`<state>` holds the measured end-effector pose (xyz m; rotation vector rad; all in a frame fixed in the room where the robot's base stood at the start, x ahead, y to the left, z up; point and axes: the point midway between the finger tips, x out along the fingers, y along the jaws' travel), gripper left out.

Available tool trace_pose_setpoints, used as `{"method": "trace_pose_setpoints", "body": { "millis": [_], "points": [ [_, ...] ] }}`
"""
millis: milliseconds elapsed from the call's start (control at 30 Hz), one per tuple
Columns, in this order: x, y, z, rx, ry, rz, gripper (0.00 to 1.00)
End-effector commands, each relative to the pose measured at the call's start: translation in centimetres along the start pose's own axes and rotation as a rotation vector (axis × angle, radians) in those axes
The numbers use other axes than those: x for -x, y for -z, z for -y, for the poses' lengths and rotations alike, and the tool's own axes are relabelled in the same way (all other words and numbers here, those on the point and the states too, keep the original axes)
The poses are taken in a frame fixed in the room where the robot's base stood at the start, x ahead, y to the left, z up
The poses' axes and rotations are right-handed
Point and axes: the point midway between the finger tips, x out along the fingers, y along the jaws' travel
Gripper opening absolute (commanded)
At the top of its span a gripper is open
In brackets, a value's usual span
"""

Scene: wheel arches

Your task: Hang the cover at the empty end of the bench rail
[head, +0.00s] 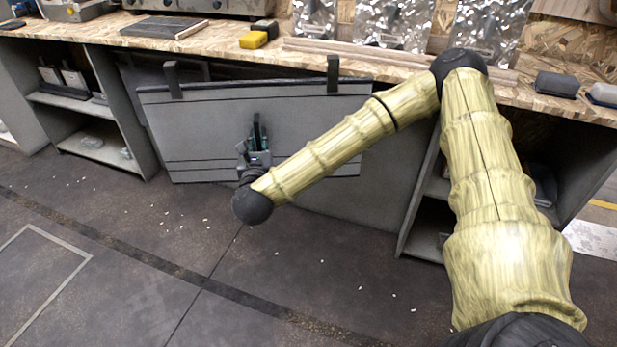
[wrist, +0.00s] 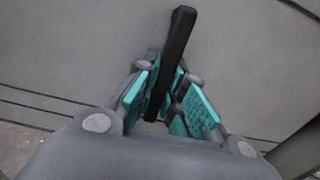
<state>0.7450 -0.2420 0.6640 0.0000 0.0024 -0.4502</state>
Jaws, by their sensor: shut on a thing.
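The cover (head: 205,125) is a wide grey panel with dark lines near its lower edge and two black hooks (head: 333,74) at its top. It stands upright in front of the bench, and its grey face fills the back of the wrist view (wrist: 80,50). My gripper (head: 257,136) is at the middle of the cover. In the wrist view its teal pads are closed around a black bar-like handle (wrist: 177,42) on the cover. The hooks overlap the bench's front edge in the picture; I cannot tell whether they bear on the rail, which is mostly hidden.
The bench top (head: 225,43) carries a yellow block (head: 254,40), a dark flat plate (head: 165,27) and dark blocks at right. Open shelves (head: 90,104) stand left of the cover, with more shelving at right behind my arm. The floor (head: 130,225) in front is clear except for small pale bits.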

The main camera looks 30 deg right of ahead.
Motion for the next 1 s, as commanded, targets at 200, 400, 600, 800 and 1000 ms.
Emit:
{"method": "trace_pose_setpoints", "body": {
  "millis": [200,400,600,800,1000],
  "points": [
    [-1.1,2.7,1.9,-0.003,0.061,0.004,0.00],
    [-1.8,4.4,3.7,-0.002,0.120,0.004,0.00],
    [-2.5,6.1,5.6,-0.003,0.180,0.003,0.00],
    [-2.9,7.8,7.5,-0.003,0.241,0.002,0.00],
    [-3.2,9.4,9.6,-0.004,0.304,0.002,0.00]
  ]
}}
